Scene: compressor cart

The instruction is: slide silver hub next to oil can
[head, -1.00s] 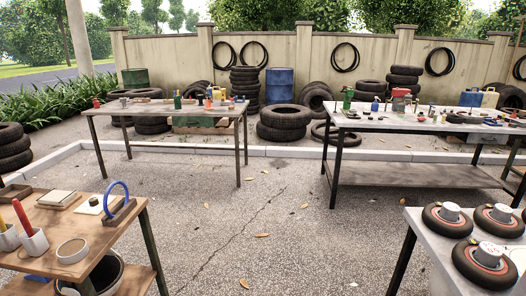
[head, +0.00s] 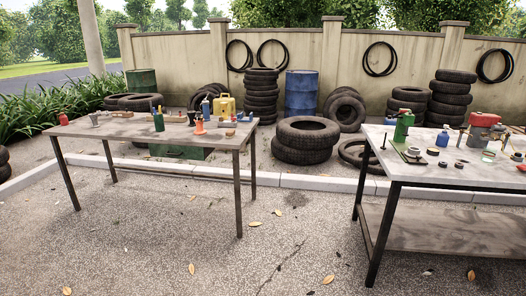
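Neither of my grippers is in the head view. A green can (head: 403,125) stands upright near the left end of the right table (head: 450,179); it may be the oil can. A small grey-silver round part (head: 413,153) lies at its front right, on or by a flat green piece; I cannot tell if it is the hub. On the left table (head: 120,134), a green bottle (head: 159,122) stands near the middle. A small silver piece (head: 96,119) stands toward that table's left end, apart from the bottle. It is too small to identify surely.
An orange cone (head: 199,125) stands on the left table. A red machine (head: 484,125) and a blue bottle (head: 442,138) stand on the right table. Stacked tires (head: 304,139) and a blue drum (head: 302,94) are behind. Open gravel lies in front and between the tables.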

